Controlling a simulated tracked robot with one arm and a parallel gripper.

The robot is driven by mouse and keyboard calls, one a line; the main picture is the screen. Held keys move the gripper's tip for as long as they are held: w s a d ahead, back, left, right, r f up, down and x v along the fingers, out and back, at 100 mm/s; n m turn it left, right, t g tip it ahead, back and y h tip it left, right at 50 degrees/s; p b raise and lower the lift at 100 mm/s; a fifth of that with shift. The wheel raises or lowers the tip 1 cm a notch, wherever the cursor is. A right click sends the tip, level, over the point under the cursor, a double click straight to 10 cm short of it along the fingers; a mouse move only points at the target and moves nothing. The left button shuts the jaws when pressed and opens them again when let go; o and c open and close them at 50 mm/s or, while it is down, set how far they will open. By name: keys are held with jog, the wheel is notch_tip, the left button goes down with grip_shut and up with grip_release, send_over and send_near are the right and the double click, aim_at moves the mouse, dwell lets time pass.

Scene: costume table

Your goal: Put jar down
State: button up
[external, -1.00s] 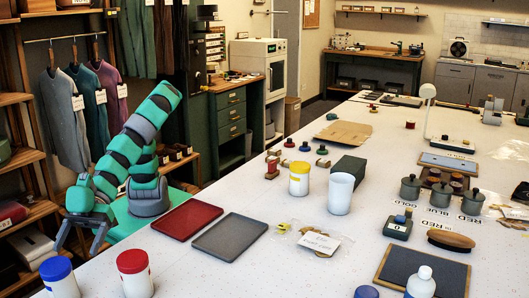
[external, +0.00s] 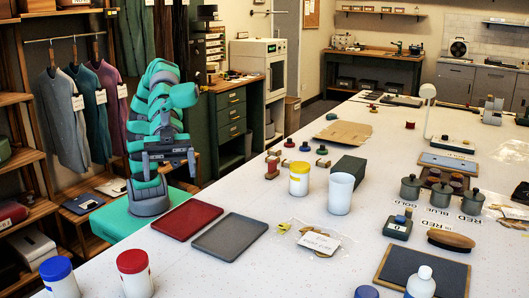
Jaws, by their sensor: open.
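Three white jars with coloured lids stand upright on the white table. The blue-lidded jar (external: 60,280) and the red-lidded jar (external: 134,275) are at the near left edge. The yellow-lidded jar (external: 299,180) stands mid-table, beside an open white cup (external: 340,195). My gripper (external: 169,163) is open and empty, raised in front of my folded arm at the table's left side. It is behind the red tray and apart from every jar. Which jar the task means cannot be told.
A red tray (external: 187,220) and a grey tray (external: 230,237) lie flat near my arm. A dark green box (external: 350,168) stands behind the cup, with small stamps to its left. A plastic bag with a label (external: 318,241) lies mid-table. The front centre is clear.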

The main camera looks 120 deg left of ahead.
jog(key=w+a+r+n+t+y, duration=0.1)
jog(key=a+r+n+t+y, duration=0.1)
jog(key=a+r, duration=0.5)
jog(key=w+a+r+n+t+y, duration=0.1)
jog(key=w+a+r+y, duration=0.1)
jog(key=a+r, duration=0.5)
jog(key=s+a+r+n+y, duration=0.2)
jog(key=s+a+r+y, duration=0.1)
jog(key=a, duration=0.5)
jog(key=s+a+r+n+t+y, duration=0.1)
jog(key=s+a+r+n+y, duration=0.2)
jog(key=a+r, duration=0.2)
jog(key=a, duration=0.3)
jog(key=shift+r+t, duration=0.3)
jog(key=shift+r, duration=0.1)
